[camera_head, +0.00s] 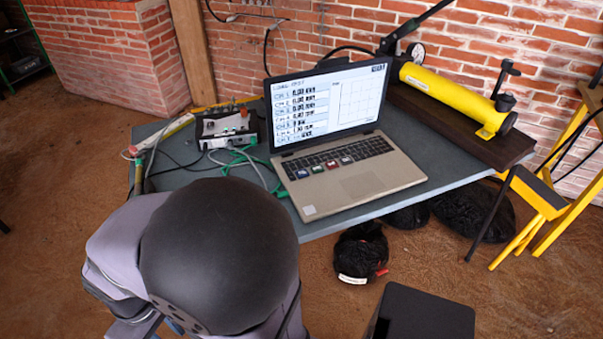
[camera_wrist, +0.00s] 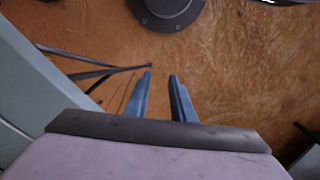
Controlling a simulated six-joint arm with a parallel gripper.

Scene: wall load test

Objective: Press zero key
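An open laptop (camera_head: 363,187) stands on the grey-green table, its screen lit with rows of channel readings and an empty graph. Several small coloured keys (camera_head: 325,166), dark, green, red and whitish, show along the front of its black keyboard; their labels are too small to read, so I cannot tell which one is zero. My gripper (camera_wrist: 160,78) shows in the wrist view, with two blue fingers apart and nothing between them. It points at the brown floor, away from the laptop. In the head view my arm hides the gripper.
The table (camera_head: 315,222) also bears an instrument box (camera_head: 226,127) with cables left of the laptop and a yellow cylinder pump (camera_head: 455,98) on a dark board to the right. Dark bags (camera_head: 361,248) lie on the floor under the table. A brick wall stands behind.

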